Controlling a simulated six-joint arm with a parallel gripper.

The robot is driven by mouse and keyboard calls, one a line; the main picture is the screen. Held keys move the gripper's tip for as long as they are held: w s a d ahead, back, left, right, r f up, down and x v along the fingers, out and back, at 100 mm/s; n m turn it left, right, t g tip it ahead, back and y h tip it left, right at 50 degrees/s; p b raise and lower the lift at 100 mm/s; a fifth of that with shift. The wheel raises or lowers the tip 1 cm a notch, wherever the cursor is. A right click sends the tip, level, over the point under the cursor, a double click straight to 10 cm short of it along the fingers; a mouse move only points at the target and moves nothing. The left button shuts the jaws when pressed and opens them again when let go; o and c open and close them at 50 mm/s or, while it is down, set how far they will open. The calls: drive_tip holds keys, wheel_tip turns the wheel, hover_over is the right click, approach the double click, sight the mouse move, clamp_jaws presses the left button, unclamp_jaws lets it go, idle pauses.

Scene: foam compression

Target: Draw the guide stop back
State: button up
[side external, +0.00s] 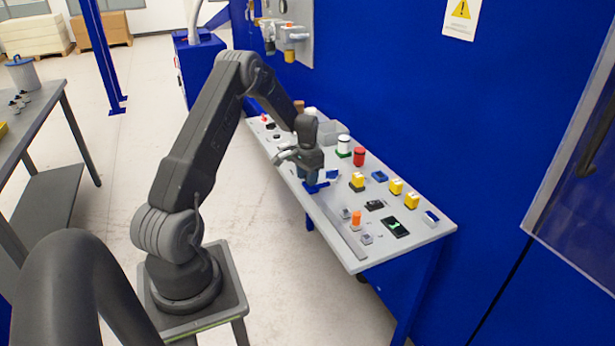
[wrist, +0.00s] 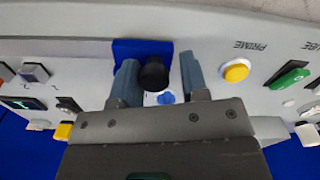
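A blue plate (wrist: 128,47) with a round black knob (wrist: 153,75) sits on the grey panel in the wrist view; it looks like the guide stop. Its blue base (side external: 317,188) also shows in the side view, under my gripper (side external: 312,178). In the wrist view my gripper (wrist: 158,70) has its two blue-grey fingers apart, one on each side of the knob. The left finger is close to the knob, and whether it touches I cannot tell. A gap shows between the knob and the right finger. The knob's lower part is partly hidden.
The sloping grey panel (side external: 338,226) carries several buttons and switches. A yellow button (wrist: 236,71) and a green rocker (wrist: 288,75) lie right of my fingers in the wrist view. A red cylinder (side external: 359,157) and a white one (side external: 343,146) stand nearby. A blue wall rises behind.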

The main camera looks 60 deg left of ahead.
wheel_tip(320, 180, up, 14)
idle(0.6)
drive_tip(key=s+d+r+m+t+y, duration=0.1)
drive_tip(key=s+d+r, duration=0.1)
drive_tip(key=d+r, duration=0.7)
drive_tip(key=s+d+r+t, duration=0.15)
drive_tip(key=d+r, duration=0.25)
drive_tip(key=d, duration=0.9)
drive_tip(key=s+d+m+t+h, duration=0.1)
drive_tip(key=s+d+m+t, duration=0.1)
drive_tip(key=s+d, duration=1.2)
drive_tip(key=shift+s+d+r+t, duration=0.15)
drive_tip(key=shift+s+d+t, duration=0.15)
drive_tip(key=shift+s+t, duration=0.35)
